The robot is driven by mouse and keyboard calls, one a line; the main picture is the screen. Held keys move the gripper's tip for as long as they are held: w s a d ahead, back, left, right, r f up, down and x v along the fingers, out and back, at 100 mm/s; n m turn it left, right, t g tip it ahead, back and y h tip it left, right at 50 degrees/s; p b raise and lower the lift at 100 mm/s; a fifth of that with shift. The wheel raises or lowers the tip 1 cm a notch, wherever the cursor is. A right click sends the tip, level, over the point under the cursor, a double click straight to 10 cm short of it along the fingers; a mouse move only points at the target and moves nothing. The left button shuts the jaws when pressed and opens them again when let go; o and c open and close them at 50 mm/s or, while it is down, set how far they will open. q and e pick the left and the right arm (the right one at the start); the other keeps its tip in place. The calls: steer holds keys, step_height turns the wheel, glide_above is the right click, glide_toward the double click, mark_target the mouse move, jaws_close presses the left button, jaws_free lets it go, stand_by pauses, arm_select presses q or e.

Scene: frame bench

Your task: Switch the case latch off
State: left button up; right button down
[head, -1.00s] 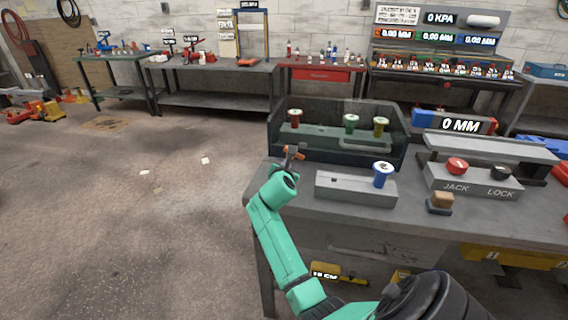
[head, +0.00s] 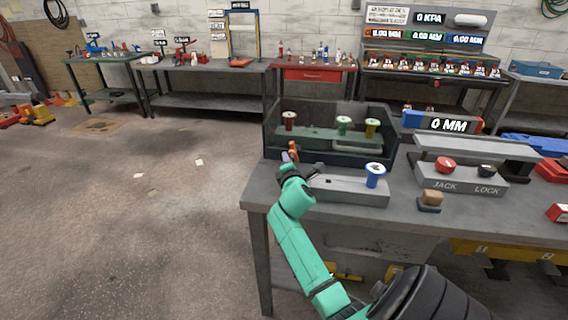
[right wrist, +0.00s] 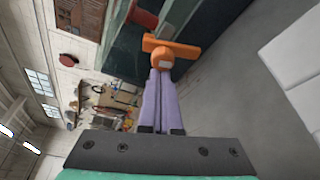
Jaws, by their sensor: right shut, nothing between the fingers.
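The case (head: 385,155) is a dark open-fronted box on the bench. An orange latch (head: 294,149) sits at its left front corner. In the right wrist view the latch (right wrist: 172,51) shows as an orange bar with a rounded hub, just beyond my fingertips. My right gripper (head: 287,157) is at the latch. Its lavender fingers (right wrist: 158,80) are together with nothing between them. The tips reach the latch's hub or stop just short of it; I cannot tell whether they touch. My left gripper is out of view.
Red, green and yellow spool-like pieces (head: 343,126) stand in the case. A grey block (head: 345,190) with a blue spool (head: 375,174) lies in front. The JACK and LOCK button box (head: 460,180) and a small wooden-topped block (head: 431,199) are to the right. Open floor lies left.

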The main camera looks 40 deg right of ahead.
steer(key=shift+s+d+r+m+t+b, duration=0.1)
steer(key=shift+s+d+m+t+b, duration=0.1)
steer(key=shift+m+b, duration=0.3)
steer(key=shift+s+d+r+m+t+b, duration=0.1)
steer(key=shift+m+t+b, duration=0.1)
steer(key=shift+m, duration=0.5)
